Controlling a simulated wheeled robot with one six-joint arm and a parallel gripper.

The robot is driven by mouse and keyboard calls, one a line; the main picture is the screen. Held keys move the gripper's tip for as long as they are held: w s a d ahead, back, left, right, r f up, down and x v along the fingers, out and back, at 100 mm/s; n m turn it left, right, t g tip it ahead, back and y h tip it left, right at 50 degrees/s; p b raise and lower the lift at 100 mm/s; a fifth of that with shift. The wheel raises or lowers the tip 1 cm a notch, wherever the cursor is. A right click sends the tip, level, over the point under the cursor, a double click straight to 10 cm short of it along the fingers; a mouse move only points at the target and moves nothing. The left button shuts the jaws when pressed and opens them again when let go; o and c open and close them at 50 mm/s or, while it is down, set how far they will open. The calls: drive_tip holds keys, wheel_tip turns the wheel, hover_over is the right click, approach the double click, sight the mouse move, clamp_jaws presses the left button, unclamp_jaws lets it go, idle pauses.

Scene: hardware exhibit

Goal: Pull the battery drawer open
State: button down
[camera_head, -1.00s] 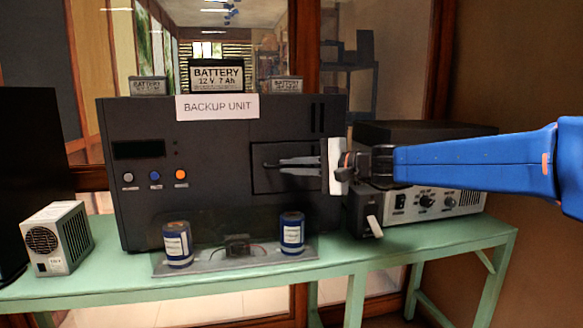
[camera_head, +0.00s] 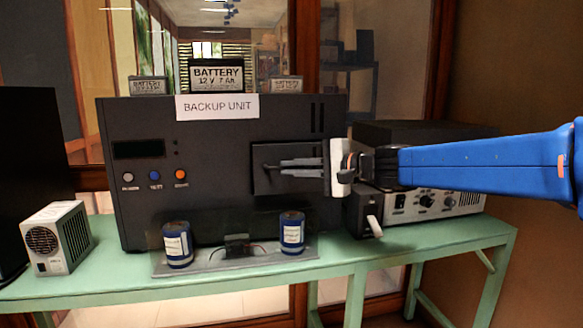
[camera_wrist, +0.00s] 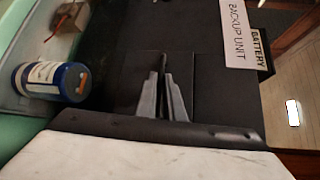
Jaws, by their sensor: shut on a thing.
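The black backup unit (camera_head: 215,222) stands on a green table. The battery drawer's dark front panel (camera_head: 262,183) is at the right of its face and appears to stand slightly out from it. The drawer's small dark handle (camera_head: 268,167) is at the middle of that panel. My gripper (camera_head: 282,168) reaches in from the right, its grey fingers shut on the handle. In the wrist view, my gripper (camera_wrist: 161,76) has its fingers closed around the thin dark handle (camera_wrist: 164,60). The drawer's inside is hidden.
Two blue cylindrical cells (camera_head: 177,245) (camera_head: 292,234) stand on a clear plate in front of the unit. A grey instrument (camera_head: 437,204) sits close at right, behind my arm. A small white fan box (camera_head: 56,238) is at left. Labelled batteries (camera_head: 216,76) stand on top.

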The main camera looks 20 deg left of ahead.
drive_tip(key=s+d, duration=0.9)
drive_tip(key=s, duration=0.5)
drive_tip(key=shift+s, duration=0.25)
drive_tip(key=c, duration=1.9)
unclamp_jaws()
drive_tip(key=shift+o, duration=0.2)
drive_tip(key=v, duration=1.7)
drive_tip(key=shift+d, duration=0.15)
drive_tip(key=shift+f, duration=0.1)
